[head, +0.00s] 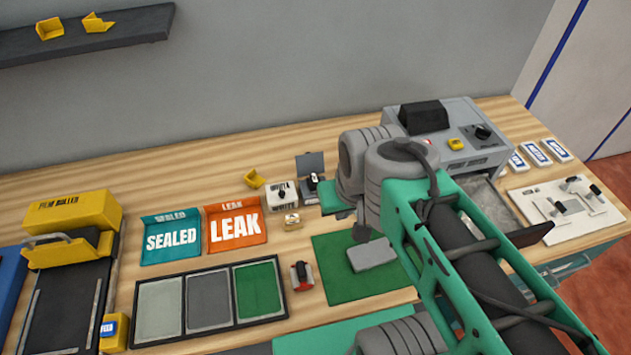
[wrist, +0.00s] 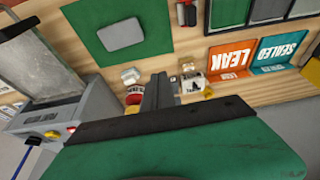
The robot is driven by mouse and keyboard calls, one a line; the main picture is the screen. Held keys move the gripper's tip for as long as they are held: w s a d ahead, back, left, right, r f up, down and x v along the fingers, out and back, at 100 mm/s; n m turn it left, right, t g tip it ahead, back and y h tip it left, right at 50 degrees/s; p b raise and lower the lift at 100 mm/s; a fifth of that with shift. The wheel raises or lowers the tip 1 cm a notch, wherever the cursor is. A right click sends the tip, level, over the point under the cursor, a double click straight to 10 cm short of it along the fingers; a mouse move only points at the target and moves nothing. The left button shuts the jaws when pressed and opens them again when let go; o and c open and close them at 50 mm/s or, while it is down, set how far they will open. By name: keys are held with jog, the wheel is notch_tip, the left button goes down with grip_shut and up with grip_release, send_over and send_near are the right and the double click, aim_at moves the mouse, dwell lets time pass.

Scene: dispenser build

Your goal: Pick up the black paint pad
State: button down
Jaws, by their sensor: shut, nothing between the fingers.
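I cannot single out the black paint pad for certain. A small dark case with a raised grey lid (head: 310,162) stands at the back, just left of my wrist in the head view, with a small black-topped piece at its front. A white box lettered "WHITE" (head: 282,195) stands left of it and also shows in the wrist view (wrist: 193,84). My gripper (head: 361,230) hangs above the bench, beyond the green mat. In the wrist view its dark fingers (wrist: 158,90) are together, holding nothing. They hide part of the bench behind them.
A grey block (head: 372,254) lies on the green mat (head: 330,285). A three-part tray (head: 183,307), the SEALED (head: 171,238) and LEAK (head: 236,228) trays and a yellow film roller (head: 72,212) are to the left. A grey machine (head: 455,150) stands to the right.

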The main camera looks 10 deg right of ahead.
aim_at(315, 179)
jog(key=c, duration=2.2)
grip_release()
